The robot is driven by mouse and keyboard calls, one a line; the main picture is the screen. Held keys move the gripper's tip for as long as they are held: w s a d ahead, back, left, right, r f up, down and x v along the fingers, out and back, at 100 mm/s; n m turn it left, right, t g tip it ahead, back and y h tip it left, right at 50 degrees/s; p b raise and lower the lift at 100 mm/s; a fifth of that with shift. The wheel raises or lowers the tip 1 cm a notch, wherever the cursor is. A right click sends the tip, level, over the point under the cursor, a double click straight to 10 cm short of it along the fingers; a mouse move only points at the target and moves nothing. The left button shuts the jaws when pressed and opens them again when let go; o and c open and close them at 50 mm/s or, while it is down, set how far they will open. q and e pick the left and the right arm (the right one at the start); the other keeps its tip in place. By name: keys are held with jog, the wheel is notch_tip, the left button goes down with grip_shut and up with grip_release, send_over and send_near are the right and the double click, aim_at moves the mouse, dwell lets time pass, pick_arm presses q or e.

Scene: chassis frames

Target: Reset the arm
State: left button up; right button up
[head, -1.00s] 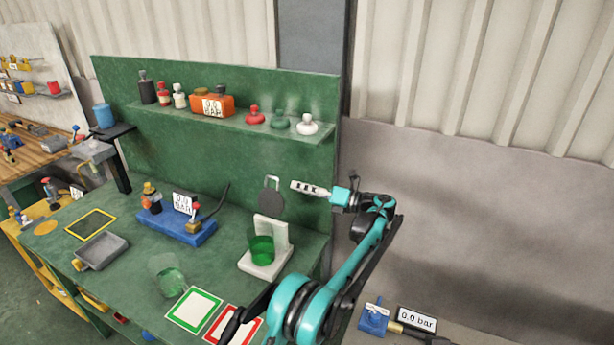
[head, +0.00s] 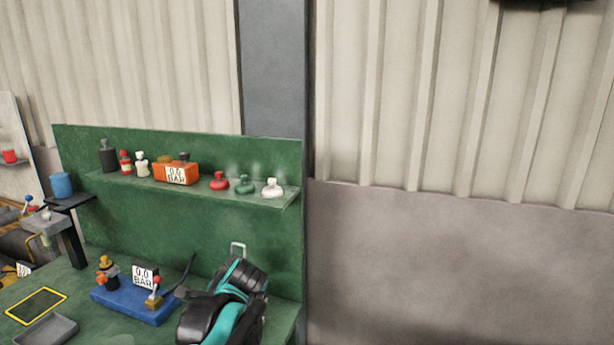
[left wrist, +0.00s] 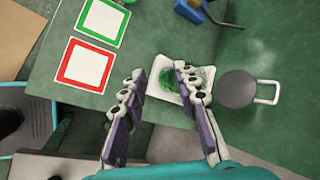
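A teal and black arm (head: 228,308), which I take to be my left arm, stands at the bottom middle of the head view, over the right part of the bench. Its fingertips are hidden there. In the left wrist view my left gripper (left wrist: 157,78) has its two fingers well apart with nothing between them. My right gripper is not in view.
The green bench (head: 85,285) carries a blue gauge unit (head: 135,302) and a grey tray (head: 48,331). A shelf (head: 120,178) holds several bottles. A round grey plate (left wrist: 238,89) and red (left wrist: 85,66) and green (left wrist: 102,22) framed cards lie near the gripper. The grey wall (head: 450,270) is clear.

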pick_arm(q)
jog(key=s+d+f+n+t+h, duration=0.1)
jog(key=s+d+f+n+h, duration=0.1)
jog(key=s+f+n, duration=0.4)
jog(key=s+d+f+n+t+h+b, duration=0.1)
jog(key=s+d+f+n+h, duration=0.2)
jog(key=s, duration=1)
notch_tip(320, 180, down, 3)
jog(key=n+h, duration=0.1)
jog(key=n, duration=0.4)
jog(key=shift+s, duration=0.25)
